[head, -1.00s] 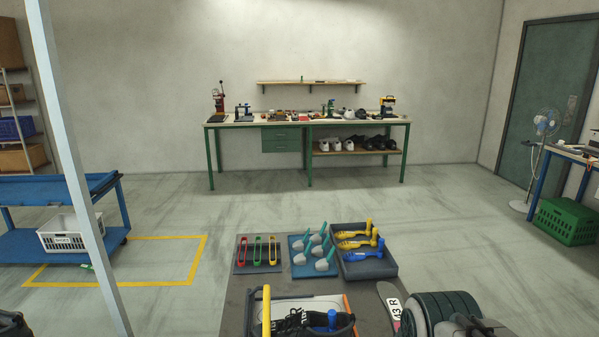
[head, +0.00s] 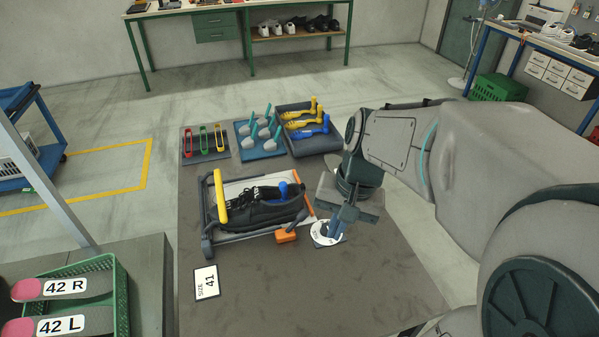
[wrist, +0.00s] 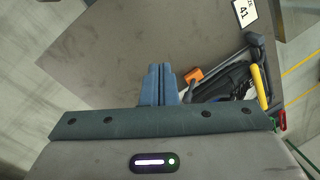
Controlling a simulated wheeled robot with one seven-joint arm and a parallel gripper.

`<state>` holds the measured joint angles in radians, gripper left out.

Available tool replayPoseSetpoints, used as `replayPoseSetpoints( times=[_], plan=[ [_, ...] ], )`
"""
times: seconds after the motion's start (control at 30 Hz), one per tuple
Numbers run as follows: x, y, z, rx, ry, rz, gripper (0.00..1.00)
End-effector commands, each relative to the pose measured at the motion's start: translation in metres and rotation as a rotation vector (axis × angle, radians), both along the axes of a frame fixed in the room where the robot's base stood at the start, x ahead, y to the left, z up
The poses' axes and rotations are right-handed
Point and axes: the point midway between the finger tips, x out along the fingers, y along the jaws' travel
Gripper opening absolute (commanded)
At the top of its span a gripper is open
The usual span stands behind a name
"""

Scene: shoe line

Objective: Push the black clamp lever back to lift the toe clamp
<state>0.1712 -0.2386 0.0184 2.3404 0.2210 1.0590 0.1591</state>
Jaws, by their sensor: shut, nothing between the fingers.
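The fixture holds a black laced shoe (head: 262,212) with a blue post (head: 283,190). A yellow bar (head: 220,198) stands across the shoe's left end. A dark bar with a thick end (head: 207,246) runs along the fixture's near left side; it looks like the clamp lever, though I cannot be sure. It also shows in the wrist view (wrist: 252,38), beside the shoe (wrist: 222,85). My gripper (head: 331,230) is shut and empty, pointing down to the right of the fixture, apart from the bar. In the wrist view its blue fingers (wrist: 159,72) are together.
An orange block (head: 286,236) sits at the fixture's near right corner. Trays of tools (head: 262,149) stand behind. A size 41 card (head: 206,282) lies in front. The mat's near part is clear.

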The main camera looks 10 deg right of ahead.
Motion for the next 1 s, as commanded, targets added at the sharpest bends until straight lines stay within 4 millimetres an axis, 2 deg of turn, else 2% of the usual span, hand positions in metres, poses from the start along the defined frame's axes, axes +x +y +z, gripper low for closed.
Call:
replayPoseSetpoints(
  times=[0.03,0.1,0.57,1.0],
  plan=[
    [0.007,-0.002,-0.011,0.032,0.04,-0.053,0.0],
    [0.016,-0.004,-0.02,0.076,0.091,-0.122,0.0],
    [0.067,-0.022,-0.071,0.345,0.368,-0.502,0.0],
    [0.113,-0.055,-0.126,0.61,0.608,-0.809,0.0]
  ],
)
